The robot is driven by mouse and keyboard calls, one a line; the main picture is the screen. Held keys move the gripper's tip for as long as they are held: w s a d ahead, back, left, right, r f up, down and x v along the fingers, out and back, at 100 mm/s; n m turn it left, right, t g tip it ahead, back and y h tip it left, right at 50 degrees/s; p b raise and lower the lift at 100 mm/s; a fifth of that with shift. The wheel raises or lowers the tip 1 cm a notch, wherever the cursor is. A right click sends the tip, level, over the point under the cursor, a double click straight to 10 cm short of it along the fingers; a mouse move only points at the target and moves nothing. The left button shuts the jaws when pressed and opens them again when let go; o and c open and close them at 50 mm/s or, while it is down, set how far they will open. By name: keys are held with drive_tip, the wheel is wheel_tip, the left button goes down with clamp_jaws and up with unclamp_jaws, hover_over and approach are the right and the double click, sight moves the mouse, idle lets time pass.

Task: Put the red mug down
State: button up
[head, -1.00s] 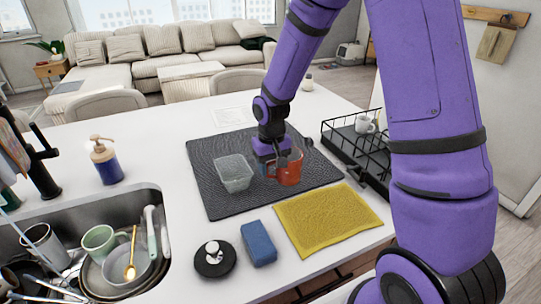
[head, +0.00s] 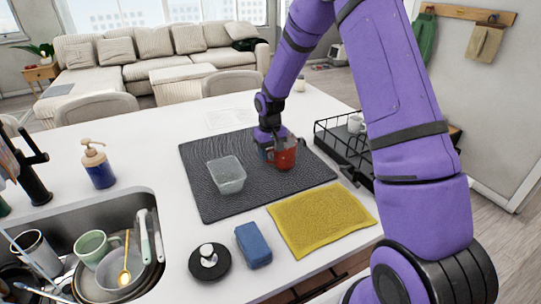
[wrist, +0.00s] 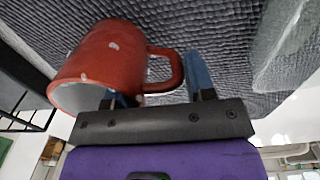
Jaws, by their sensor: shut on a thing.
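The red mug (head: 285,156) is at the right part of the dark textured mat (head: 215,205), upright with its opening towards my gripper. I cannot tell whether its base touches the mat. My gripper (head: 271,150) is above and beside it on the left, pointing down and shut on the mug. In the wrist view the red mug (wrist: 105,58) shows its rim and handle. My gripper (wrist: 158,85) has one finger at the mug's rim and the other, blue, beyond the handle. The rim hides part of the first finger.
A clear container (head: 226,176) stands on the mat to the left of the mug. A black dish rack (head: 330,138) with a white cup is close on the right. A yellow towel (head: 322,220) and a blue sponge (head: 253,245) lie in front. The mat's front left is bare.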

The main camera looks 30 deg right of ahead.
drive_tip(key=shift+f, duration=0.55)
drive_tip(key=shift+f, duration=0.1)
drive_tip(key=o, duration=1.2)
wheel_tip(320, 180, up, 12)
drive_tip(key=shift+a+r, duration=0.1)
drive_tip(key=s+a+r+t, duration=0.2)
drive_tip(key=s+r+t, duration=0.1)
drive_tip(key=s+r, duration=1.5)
drive_tip(key=s, duration=0.5)
drive_tip(key=s+a+r+t, duration=0.1)
drive_tip(key=s, duration=0.5)
drive_tip(key=s+r+t, duration=0.1)
drive_tip(key=s, duration=0.6)
drive_tip(key=shift+a+r, duration=0.25)
